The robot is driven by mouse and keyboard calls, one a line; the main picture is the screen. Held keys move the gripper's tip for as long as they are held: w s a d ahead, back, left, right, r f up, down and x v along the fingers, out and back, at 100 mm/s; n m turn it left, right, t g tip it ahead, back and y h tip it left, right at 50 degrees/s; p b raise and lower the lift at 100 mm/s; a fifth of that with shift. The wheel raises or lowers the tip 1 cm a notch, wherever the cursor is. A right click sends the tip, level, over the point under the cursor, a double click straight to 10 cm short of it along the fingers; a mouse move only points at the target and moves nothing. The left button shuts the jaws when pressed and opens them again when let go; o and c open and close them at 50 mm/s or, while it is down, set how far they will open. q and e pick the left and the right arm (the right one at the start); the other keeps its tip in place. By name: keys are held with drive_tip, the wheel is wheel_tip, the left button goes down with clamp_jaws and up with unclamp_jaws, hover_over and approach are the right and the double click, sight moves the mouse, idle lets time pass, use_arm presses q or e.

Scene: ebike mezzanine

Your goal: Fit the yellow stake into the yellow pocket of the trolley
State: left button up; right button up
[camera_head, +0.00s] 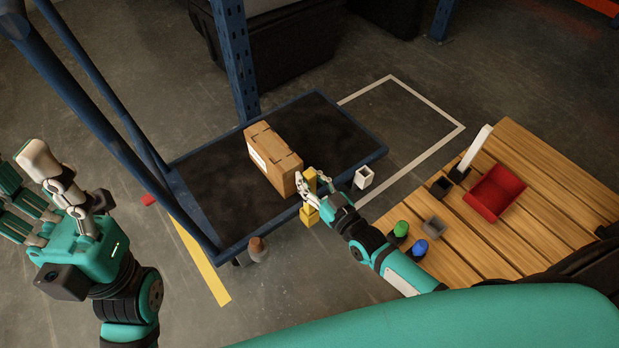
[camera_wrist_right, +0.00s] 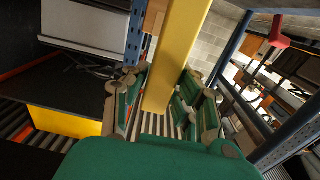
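The yellow stake (camera_head: 310,179) stands roughly upright in my right gripper (camera_head: 316,194), at the trolley's near right edge. In the right wrist view the stake (camera_wrist_right: 179,55) runs between the fingers (camera_wrist_right: 155,105), which are closed around it. The yellow pocket (camera_head: 309,216) shows just below the hand on the trolley (camera_head: 208,196). The hand hides where stake and pocket meet, so I cannot tell whether the stake's foot is inside. My left gripper (camera_head: 38,190) is open and empty, at the far left, away from the trolley.
A cardboard box (camera_head: 273,158) lies on the trolley beside the stake. A white pocket (camera_head: 363,177) is on the trolley's right edge. The wooden table (camera_head: 540,180) holds a red bin (camera_head: 494,192), a white stake (camera_head: 477,147) and small green and blue items. A blue trolley handle rises at left.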

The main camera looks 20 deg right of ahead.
drive_tip(key=o, duration=0.4)
drive_tip(key=shift+o, duration=0.2)
drive_tip(key=v, duration=1.2)
